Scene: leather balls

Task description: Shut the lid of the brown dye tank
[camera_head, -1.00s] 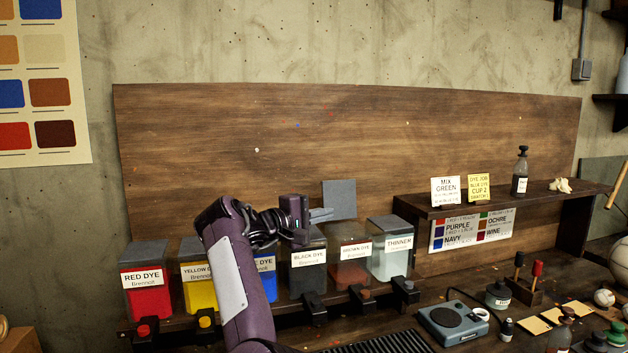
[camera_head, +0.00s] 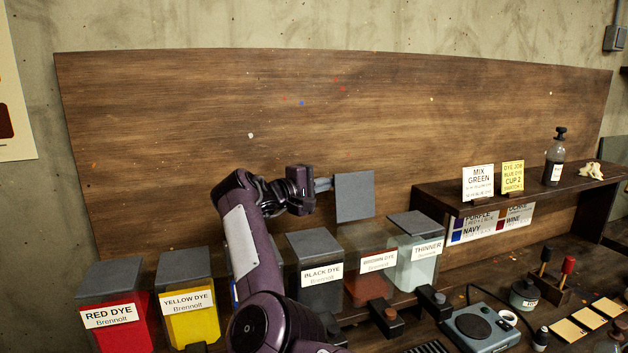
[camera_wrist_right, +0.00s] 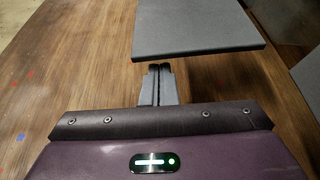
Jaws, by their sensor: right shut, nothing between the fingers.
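The brown dye tank (camera_head: 371,285) stands in the row of tanks, between the black dye tank and the thinner tank. Its grey lid (camera_head: 354,196) stands raised, close to upright, above the tank's back. The lid also fills the upper middle of the right wrist view (camera_wrist_right: 197,28). My right gripper (camera_head: 328,184) is shut and empty, its fingertips at the lid's left edge in the head view. In the right wrist view the fingertips (camera_wrist_right: 158,68) sit just short of the lid's near edge; I cannot tell whether they touch. My left gripper is not in view.
The black dye tank (camera_head: 321,285), thinner tank (camera_head: 418,268), yellow tank (camera_head: 191,325) and red tank (camera_head: 121,330) have their lids down. My right arm covers most of the blue tank. A wooden shelf (camera_head: 450,205) with signs and a bottle (camera_head: 554,162) stands to the right.

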